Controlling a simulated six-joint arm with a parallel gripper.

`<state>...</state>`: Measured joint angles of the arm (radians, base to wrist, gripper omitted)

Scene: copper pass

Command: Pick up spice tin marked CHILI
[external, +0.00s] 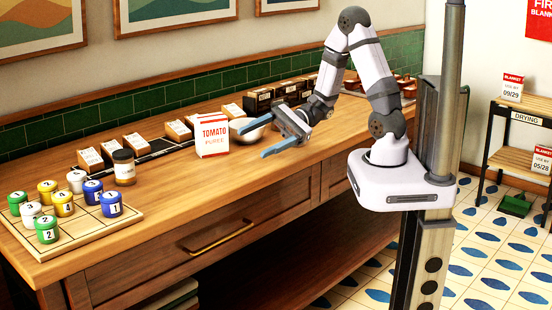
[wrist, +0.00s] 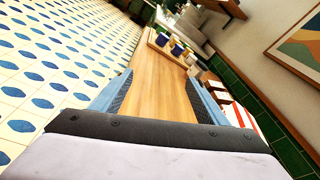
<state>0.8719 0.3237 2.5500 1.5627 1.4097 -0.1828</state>
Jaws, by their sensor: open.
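I cannot read CHILI on anything in either view. A brown jar with a dark lid and pale label (external: 124,168) stands at the left of the counter, but its label is too small to read. Several small containers with white labels stand along the back, such as one at the left (external: 90,160) and one at the middle (external: 178,131); their words are illegible. My gripper (external: 252,143) is open and empty above the counter, right of the tomato puree carton (external: 212,136). In the wrist view its blue fingers (wrist: 160,76) are spread, with bare wood between them.
A board (external: 75,238) with several numbered coloured jars fills the left end. A pale bowl (external: 249,134) sits behind my gripper. Dark boxes (external: 258,102) stand at the back right. The counter's front strip (external: 190,205) is clear. The carton shows close by in the wrist view (wrist: 240,115).

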